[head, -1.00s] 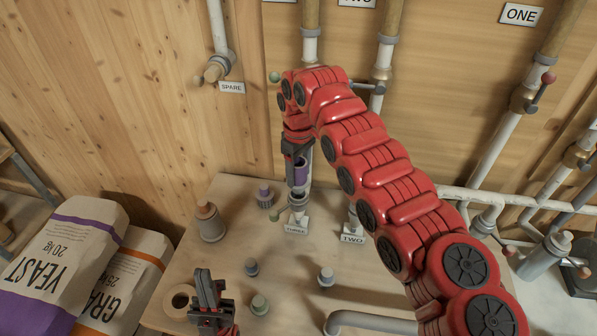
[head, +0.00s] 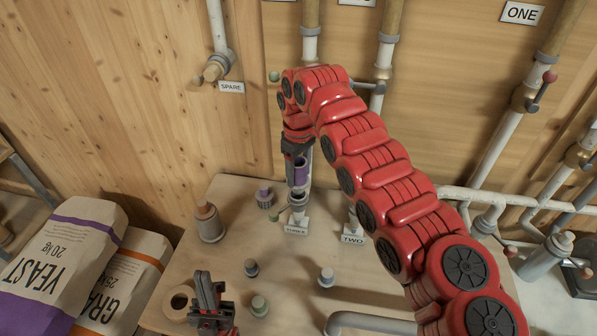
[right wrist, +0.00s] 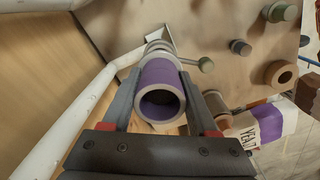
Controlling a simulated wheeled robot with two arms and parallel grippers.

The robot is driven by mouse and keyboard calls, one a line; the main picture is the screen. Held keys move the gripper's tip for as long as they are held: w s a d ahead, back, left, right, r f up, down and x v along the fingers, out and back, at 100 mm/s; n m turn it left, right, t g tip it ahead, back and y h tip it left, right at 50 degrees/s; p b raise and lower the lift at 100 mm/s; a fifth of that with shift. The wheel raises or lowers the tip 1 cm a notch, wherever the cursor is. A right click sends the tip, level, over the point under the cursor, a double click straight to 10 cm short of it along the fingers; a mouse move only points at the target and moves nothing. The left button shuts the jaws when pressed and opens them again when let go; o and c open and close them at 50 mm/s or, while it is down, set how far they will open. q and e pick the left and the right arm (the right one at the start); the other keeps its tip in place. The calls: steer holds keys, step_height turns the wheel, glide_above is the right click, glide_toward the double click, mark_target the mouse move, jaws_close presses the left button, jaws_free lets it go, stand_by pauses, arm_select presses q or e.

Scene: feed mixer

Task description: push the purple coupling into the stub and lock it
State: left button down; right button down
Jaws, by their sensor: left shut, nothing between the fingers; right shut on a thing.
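The purple coupling (head: 301,173) is a short tube with a purple band and a pale rim. My right gripper (head: 299,160) is shut on it and holds it upright over the stub (head: 298,198) labelled THREE. In the right wrist view the coupling (right wrist: 162,88) sits between the two fingers, in line with the pale stub rings (right wrist: 157,48) beyond it. I cannot tell whether it has entered the stub. A green-knobbed lever (right wrist: 205,64) sticks out beside the stub. My left gripper (head: 207,303) is shut and empty at the front left of the table.
Several capped fittings stand on the table, among them a purple-topped one (head: 264,197) just left of the stub and a grey one (head: 210,222). A stub labelled TWO (head: 353,238) is to the right. Feed bags (head: 65,255) stand at the left. Pipes run along the back wall.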

mark_target(298, 184)
steer(key=shift+f+b, duration=1.25)
steer(key=shift+f, duration=0.4)
steer(key=shift+s+f+b, duration=0.3)
steer(key=shift+f+b, duration=0.15)
stand_by(0.6)
steer(key=shift+r, duration=0.15)
steer(key=shift+r, duration=0.65)
steer(key=shift+w+r+p, duration=0.15)
steer(key=shift+r+p, duration=0.15)
steer(key=shift+r, duration=0.5)
